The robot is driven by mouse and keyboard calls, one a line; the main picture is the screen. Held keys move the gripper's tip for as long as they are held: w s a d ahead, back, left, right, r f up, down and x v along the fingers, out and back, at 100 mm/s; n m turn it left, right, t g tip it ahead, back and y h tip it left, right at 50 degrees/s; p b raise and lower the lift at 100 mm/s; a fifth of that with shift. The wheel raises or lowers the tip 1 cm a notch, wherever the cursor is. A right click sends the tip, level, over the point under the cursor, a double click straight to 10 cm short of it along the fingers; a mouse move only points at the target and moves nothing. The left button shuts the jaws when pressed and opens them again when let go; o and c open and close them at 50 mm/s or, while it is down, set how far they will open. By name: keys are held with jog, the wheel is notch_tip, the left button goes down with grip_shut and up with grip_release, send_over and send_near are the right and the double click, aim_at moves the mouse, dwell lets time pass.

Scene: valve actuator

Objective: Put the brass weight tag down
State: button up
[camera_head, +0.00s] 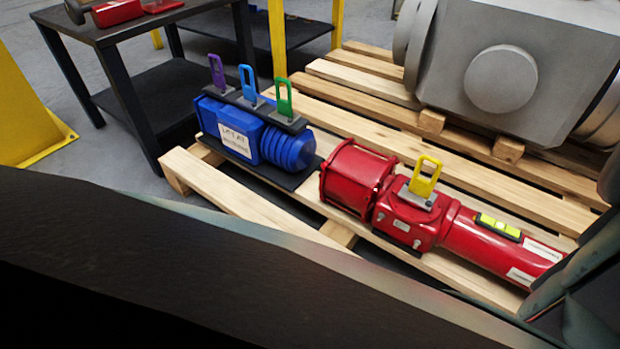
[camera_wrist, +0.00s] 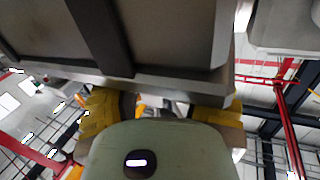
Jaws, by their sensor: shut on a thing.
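My gripper (camera_wrist: 165,108) shows in the wrist view, with yellow-brown finger parts left and right behind the pale grey-green housing. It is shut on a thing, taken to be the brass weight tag. The tag itself cannot be made out clearly; the housing and fingers hide the grip. In the head view neither the gripper's fingertips nor the tag can be made out.
A wooden pallet (camera_head: 214,190) carries a blue actuator (camera_head: 285,148) with purple, blue and green tags, a red actuator (camera_head: 350,178) with a yellow tag, and a grey valve body (camera_head: 570,75). A dark table (camera_head: 130,31) stands upper left. A large grey surface (camera_wrist: 165,35) fills the wrist view's top.

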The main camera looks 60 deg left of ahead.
jog(key=shift+w, duration=0.1)
jog(key=o, duration=1.2)
